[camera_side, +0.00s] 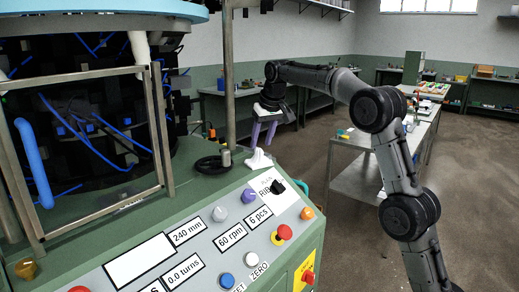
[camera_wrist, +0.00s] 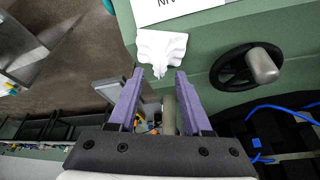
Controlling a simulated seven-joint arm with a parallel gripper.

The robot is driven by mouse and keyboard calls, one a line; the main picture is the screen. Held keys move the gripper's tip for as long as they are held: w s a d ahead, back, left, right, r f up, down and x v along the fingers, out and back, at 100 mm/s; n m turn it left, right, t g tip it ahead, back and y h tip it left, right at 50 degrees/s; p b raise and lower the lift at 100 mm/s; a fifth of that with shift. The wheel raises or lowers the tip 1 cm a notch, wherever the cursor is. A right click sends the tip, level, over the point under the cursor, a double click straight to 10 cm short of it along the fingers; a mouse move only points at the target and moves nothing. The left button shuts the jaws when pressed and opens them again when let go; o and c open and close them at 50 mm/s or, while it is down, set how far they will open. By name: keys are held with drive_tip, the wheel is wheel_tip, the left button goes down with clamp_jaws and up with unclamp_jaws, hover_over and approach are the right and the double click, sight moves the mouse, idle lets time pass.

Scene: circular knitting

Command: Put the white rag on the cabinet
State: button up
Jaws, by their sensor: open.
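The white rag (camera_side: 260,161) is a small crumpled heap on the green machine top, by the upper edge of the control panel. It also shows in the wrist view (camera_wrist: 162,46), just beyond my fingertips. My gripper (camera_side: 260,146) has two purple fingers, points down above the rag, and is open. In the wrist view the fingers (camera_wrist: 159,73) stand apart with nothing held between them. Whether they touch the rag I cannot tell. I cannot tell which thing is the cabinet; the green machine housing (camera_side: 180,208) is under the rag.
The control panel (camera_side: 215,240) has buttons and labels. A workbench (camera_side: 355,150) with small items stands to the right, with open floor beyond.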

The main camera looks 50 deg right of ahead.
drive_tip(key=v, duration=0.7)
drive_tip(key=s+a+n, duration=0.2)
drive_tip(key=s+a, duration=1)
drive_tip(key=s, duration=0.4)
drive_tip(key=s+a+f+n+y, duration=0.1)
drive_tip(key=s+a+f, duration=0.1)
drive_tip(key=s+f, duration=0.5)
drive_tip(key=s+a+f+n+t, duration=0.1)
drive_tip(key=s+a+f, duration=0.2)
drive_tip(key=s+f, duration=0.4)
drive_tip(key=s, duration=0.4)
drive_tip(key=shift+s+a+f+y, duration=0.25)
drive_tip(key=shift+y, duration=0.15)
